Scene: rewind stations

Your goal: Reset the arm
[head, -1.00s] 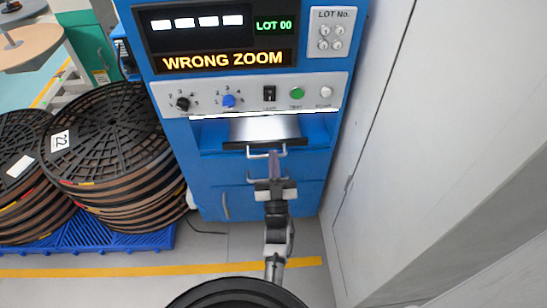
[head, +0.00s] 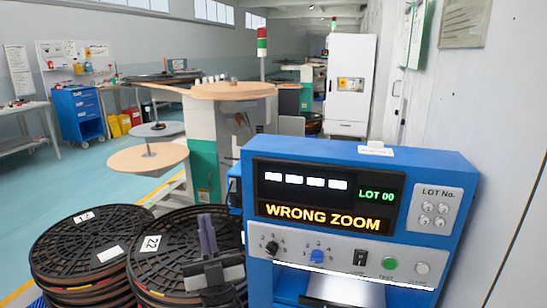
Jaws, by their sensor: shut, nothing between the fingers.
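My gripper (head: 208,236) is raised in front of the stacked black reels, left of the blue machine (head: 262,215). Its fingers point up, lie close together and hold nothing. The rest of my arm is mostly out of the frame below. The machine's display (head: 325,195) reads "WRONG ZOOM" and "LOT 00". Below it are a black knob, a blue knob (head: 317,256), a black switch and a green button (head: 389,264). The metal tray front (head: 345,289) shows only in part at the bottom edge.
Two stacks of black reels (head: 85,240) stand at the lower left, tagged 12 and 22. Behind are a station with round wooden discs (head: 148,157), a blue tool cabinet (head: 78,115) and a white cabinet (head: 349,80). A pale wall closes the right side. Floor is open at the left.

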